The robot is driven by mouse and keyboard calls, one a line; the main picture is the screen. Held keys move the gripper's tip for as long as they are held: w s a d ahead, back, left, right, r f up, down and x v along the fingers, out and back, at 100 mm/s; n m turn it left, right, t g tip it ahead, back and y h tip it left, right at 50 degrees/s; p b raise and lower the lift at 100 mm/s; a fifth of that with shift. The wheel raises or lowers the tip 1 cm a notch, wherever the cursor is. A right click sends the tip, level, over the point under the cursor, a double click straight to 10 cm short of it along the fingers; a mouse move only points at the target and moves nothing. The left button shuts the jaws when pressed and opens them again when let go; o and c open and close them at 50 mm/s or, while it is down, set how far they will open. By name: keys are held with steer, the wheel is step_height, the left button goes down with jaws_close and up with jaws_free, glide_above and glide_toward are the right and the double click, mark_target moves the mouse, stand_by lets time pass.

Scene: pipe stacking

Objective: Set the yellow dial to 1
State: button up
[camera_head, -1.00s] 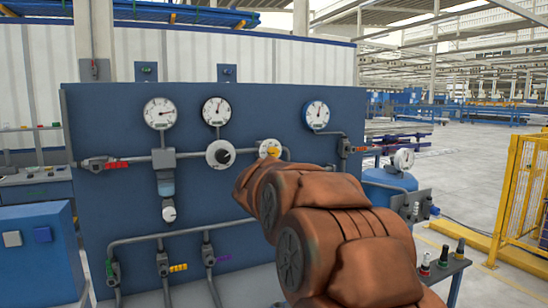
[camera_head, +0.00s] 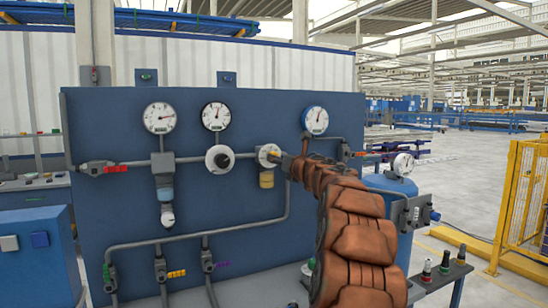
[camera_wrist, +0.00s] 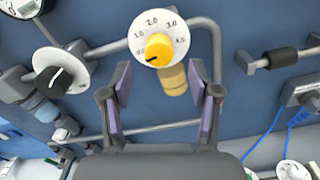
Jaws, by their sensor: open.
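The yellow dial (camera_wrist: 158,48) is a round yellow knob on a white numbered face (camera_wrist: 172,22), seen in the wrist view. A dark mark on the knob points to the lower left, near the low end of the scale; the exact reading is unclear. In the head view the dial (camera_head: 266,153) is on the blue panel (camera_head: 120,215). My gripper (camera_wrist: 160,84) is open and empty in the wrist view, one finger to the lower left of the dial and one to the lower right. The fingers appear apart from the knob. In the head view the gripper is small beside the dial.
A yellow cylinder (camera_wrist: 173,80) hangs beneath the dial, between the fingers in the picture. A black knob on a white face (camera_wrist: 62,74) is to the left. Grey pipes (camera_head: 195,240) run along the panel, and gauges (camera_head: 159,117) stand above.

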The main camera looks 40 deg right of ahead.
steer(key=shift+p+x, duration=1.15)
steer(key=shift+x, duration=1.75)
steer(key=shift+r, duration=0.1)
steer(key=c, duration=1.2)
